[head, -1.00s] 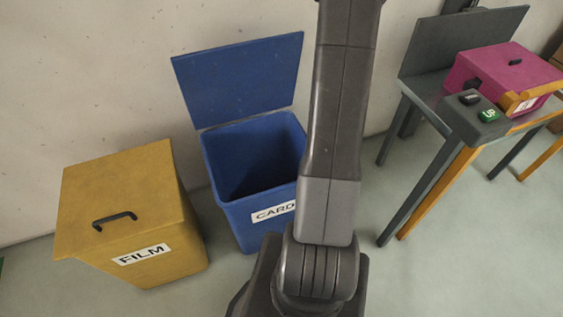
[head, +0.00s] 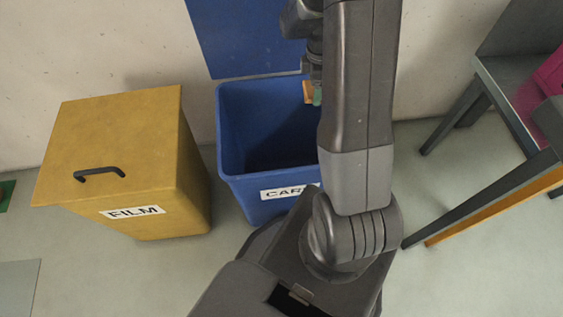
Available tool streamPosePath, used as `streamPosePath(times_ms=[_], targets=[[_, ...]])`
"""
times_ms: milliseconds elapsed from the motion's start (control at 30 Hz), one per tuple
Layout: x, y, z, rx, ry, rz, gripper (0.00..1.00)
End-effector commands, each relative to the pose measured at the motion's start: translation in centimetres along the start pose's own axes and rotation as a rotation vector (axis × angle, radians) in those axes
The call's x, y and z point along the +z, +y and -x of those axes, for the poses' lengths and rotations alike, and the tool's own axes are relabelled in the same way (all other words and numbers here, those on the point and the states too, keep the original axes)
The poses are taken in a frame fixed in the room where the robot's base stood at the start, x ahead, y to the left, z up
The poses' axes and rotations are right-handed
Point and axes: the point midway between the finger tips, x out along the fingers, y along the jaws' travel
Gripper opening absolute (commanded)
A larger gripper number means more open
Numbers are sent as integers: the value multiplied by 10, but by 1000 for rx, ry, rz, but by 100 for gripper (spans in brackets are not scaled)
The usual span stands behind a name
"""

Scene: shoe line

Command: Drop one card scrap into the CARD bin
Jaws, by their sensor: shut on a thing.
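The blue CARD bin (head: 240,135) stands against the wall with its lid (head: 245,40) raised, so its top is open. Its label is partly covered by my arm. My gripper (head: 316,93) shows small beside my arm link, at the right rear part of the bin's opening. It is shut on a small orange-brown card scrap (head: 308,90). The scrap looks to be over or near the bin's rim; its exact height is hard to tell. Part of the gripper is hidden behind my arm.
A yellow FILM bin (head: 130,165) with a closed lid and dark handle stands left of the CARD bin. A dark table (head: 500,95) with a magenta thing (head: 549,85) on it is at the right. Floor is clear between the CARD bin and the table.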

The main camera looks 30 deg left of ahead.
Motion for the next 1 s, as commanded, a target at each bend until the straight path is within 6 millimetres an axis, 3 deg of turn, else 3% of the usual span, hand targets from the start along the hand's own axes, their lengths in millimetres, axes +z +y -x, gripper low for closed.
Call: streamPosePath(times_ms=[33, 100, 300, 567, 1000], targets=[[-17, -3, -14, 1, 0, 124, 55], [-36, -8, -20, 1, 0, 281, 55], [-68, -18, -31, 1, -1, 578, 55], [-76, -21, -40, 1, -1, 664, 55], [-75, -21, -88, 0, -1, 659, 55]])
